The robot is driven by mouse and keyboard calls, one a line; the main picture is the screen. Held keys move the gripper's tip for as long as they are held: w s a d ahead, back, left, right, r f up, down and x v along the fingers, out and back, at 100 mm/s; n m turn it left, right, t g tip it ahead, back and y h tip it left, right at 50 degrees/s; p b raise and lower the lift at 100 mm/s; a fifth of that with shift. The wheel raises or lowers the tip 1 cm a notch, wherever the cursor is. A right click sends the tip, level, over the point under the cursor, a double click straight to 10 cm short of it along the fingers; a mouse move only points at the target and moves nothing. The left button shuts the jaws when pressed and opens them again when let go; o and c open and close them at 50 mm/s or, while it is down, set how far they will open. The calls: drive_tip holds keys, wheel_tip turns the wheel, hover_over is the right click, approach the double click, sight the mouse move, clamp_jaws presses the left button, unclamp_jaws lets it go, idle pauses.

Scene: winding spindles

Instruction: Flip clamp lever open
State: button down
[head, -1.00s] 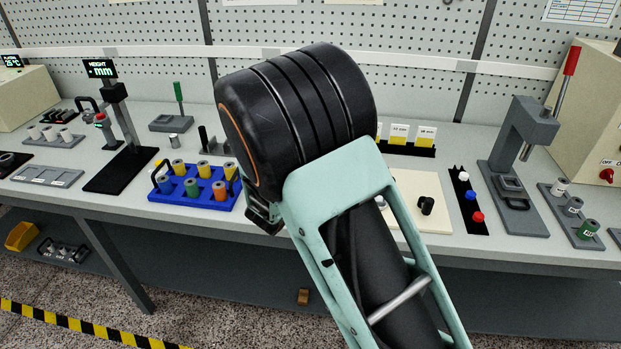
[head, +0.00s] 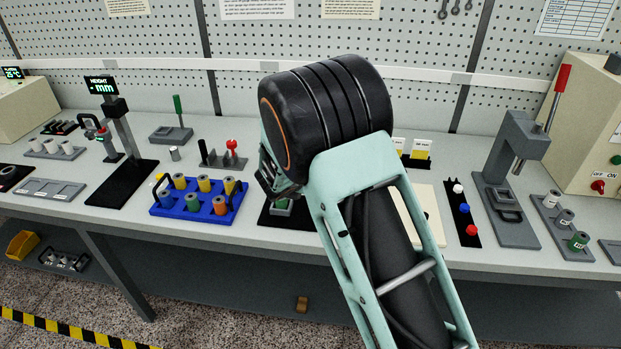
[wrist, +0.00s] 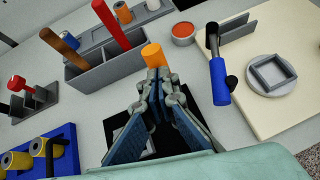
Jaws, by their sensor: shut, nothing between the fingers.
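My gripper (wrist: 155,82) is shut and empty in the wrist view, its fingers together and pointing away over a black plate (wrist: 108,128). An orange cylindrical piece, like a handle end (wrist: 153,54), shows just beyond the fingertips; I cannot tell whether they touch it. Its lower part is hidden behind the fingers. A blue handle with a black bar (wrist: 220,80) stands right of the gripper on the cream board (wrist: 262,108). I cannot tell for sure which piece is the clamp lever. In the head view my wrist hides most of the gripper, and a small green piece (head: 282,205) shows beside it.
A blue tray with several spools (head: 190,215) stands left of my gripper. A grey bin with red and brown handles (wrist: 112,65) is close by in the wrist view. A lever press (head: 515,150) and a black strip with coloured knobs (head: 465,210) stand at the right.

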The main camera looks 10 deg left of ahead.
drive_tip(key=shift+w+r, duration=0.1)
drive_tip(key=shift+w, duration=0.25)
drive_tip(key=shift+w+r, duration=0.1)
drive_tip(key=shift+r, duration=0.1)
idle(0.4)
